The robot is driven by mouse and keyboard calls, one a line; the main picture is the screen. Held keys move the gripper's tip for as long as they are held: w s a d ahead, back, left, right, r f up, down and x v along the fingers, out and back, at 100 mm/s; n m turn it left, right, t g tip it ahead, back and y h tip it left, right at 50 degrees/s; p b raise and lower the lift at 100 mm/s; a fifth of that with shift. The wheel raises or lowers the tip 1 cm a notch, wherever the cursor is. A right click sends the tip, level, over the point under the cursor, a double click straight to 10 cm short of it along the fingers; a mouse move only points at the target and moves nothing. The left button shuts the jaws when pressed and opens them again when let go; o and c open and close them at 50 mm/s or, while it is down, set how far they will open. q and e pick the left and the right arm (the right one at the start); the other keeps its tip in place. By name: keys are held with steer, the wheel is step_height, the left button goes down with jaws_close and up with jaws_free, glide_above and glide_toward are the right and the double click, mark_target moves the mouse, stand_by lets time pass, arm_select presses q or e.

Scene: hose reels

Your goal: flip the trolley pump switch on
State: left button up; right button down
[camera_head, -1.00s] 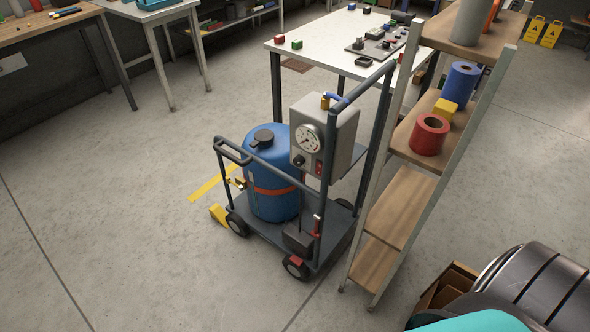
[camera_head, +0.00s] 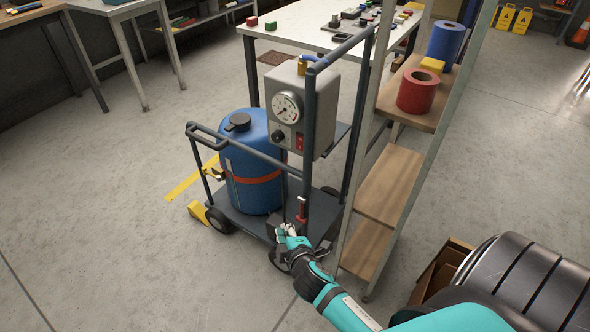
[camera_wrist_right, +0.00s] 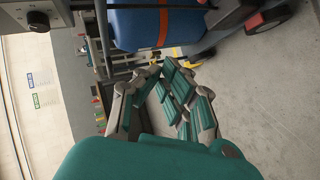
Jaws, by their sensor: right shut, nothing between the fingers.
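The pump trolley (camera_head: 318,218) carries a blue tank (camera_head: 253,170) and a grey control box (camera_head: 310,88). The box has a round gauge, a black knob and a red switch (camera_head: 299,141); I cannot tell which way the switch is set. My right gripper (camera_head: 284,232) is low by the trolley's near corner, below the box and apart from the switch. Its fingers (camera_wrist_right: 162,68) are shut and empty. It partly hides the near wheel. My left gripper is not in view.
A shelf rack (camera_head: 388,185) with red (camera_head: 418,92) and blue rolls stands close right of the trolley. The trolley's upright posts and handle rail (camera_head: 250,148) are near the box. A white workbench (camera_head: 290,32) stands behind. The floor to the left is clear.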

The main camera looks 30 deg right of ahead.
mark_target(301, 143)
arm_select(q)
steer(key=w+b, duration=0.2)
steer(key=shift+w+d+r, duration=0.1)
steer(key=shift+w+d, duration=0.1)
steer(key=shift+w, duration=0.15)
arm_select(e)
steer(key=d+r+n+t+h, duration=0.1)
steer(key=d+r+t+h, duration=0.2)
steer(key=r, duration=1.2)
steer(key=shift+w+d+r, duration=0.15)
steer(key=shift+w+d, duration=0.05)
steer(key=shift+w, duration=0.15)
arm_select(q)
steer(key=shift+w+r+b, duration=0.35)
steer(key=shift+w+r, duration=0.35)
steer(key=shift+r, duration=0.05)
arm_select(e)
steer(key=s+d+x, duration=0.1)
steer(key=d+x, duration=0.1)
steer(key=x, duration=1)
steer(key=shift+w+d, duration=0.35)
steer(key=shift+d, duration=0.1)
